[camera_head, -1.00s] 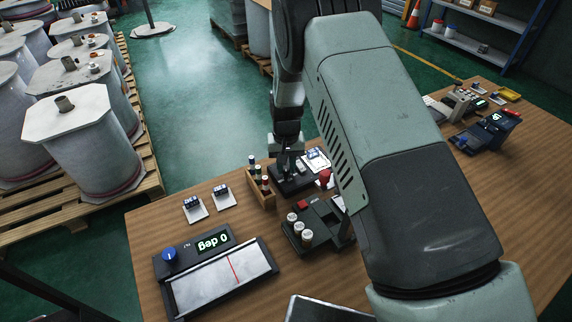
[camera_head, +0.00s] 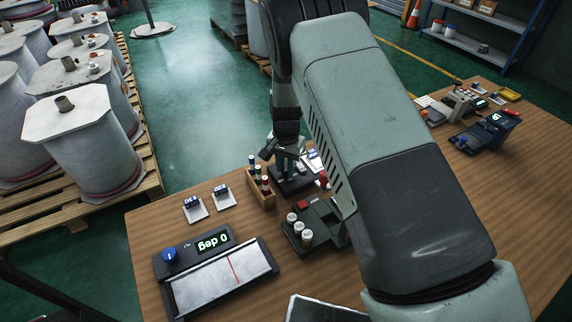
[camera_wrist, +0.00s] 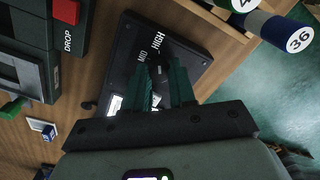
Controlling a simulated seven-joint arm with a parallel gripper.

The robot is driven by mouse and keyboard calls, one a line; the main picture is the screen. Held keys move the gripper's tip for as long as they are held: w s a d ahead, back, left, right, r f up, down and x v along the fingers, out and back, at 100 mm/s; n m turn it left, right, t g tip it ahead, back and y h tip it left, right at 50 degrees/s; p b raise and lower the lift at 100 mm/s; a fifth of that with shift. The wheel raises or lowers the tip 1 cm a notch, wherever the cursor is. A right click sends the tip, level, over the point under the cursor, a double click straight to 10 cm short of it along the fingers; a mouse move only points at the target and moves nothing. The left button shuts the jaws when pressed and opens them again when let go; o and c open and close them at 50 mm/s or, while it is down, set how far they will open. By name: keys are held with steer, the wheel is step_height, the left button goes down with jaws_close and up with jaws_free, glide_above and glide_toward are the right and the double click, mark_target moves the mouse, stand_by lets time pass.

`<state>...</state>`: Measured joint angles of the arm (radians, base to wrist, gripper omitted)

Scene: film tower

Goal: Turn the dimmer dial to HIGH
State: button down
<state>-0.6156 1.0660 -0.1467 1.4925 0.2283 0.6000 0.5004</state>
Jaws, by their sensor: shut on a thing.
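The dimmer is a flat black box (camera_wrist: 127,55) with white MID and HIGH labels in the wrist view. It also shows in the head view (camera_head: 299,186), at the far edge of the table. My gripper (camera_wrist: 161,75) points down at the box, its two green fingers closed around the small dark dial (camera_wrist: 160,68) near its middle. The fingers cover most of the dial and its pointer, so I cannot tell its setting. HIGH lies just beyond the fingertips, MID to its left. In the head view my gripper (camera_head: 287,163) stands over the box.
A wooden rack (camera_head: 262,193) with several coloured film rolls stands close to the left of the dimmer. A dark device (camera_head: 318,228) with white-topped cylinders and a red DROP button (camera_wrist: 66,12) is nearby. A tray with a 0 deg display (camera_head: 212,241) sits at the front left.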

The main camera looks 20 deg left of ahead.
mark_target(286, 169)
steer(key=c, duration=0.9)
jaws_free()
step_height(286, 169, up, 11)
steer(key=shift+f, duration=0.1)
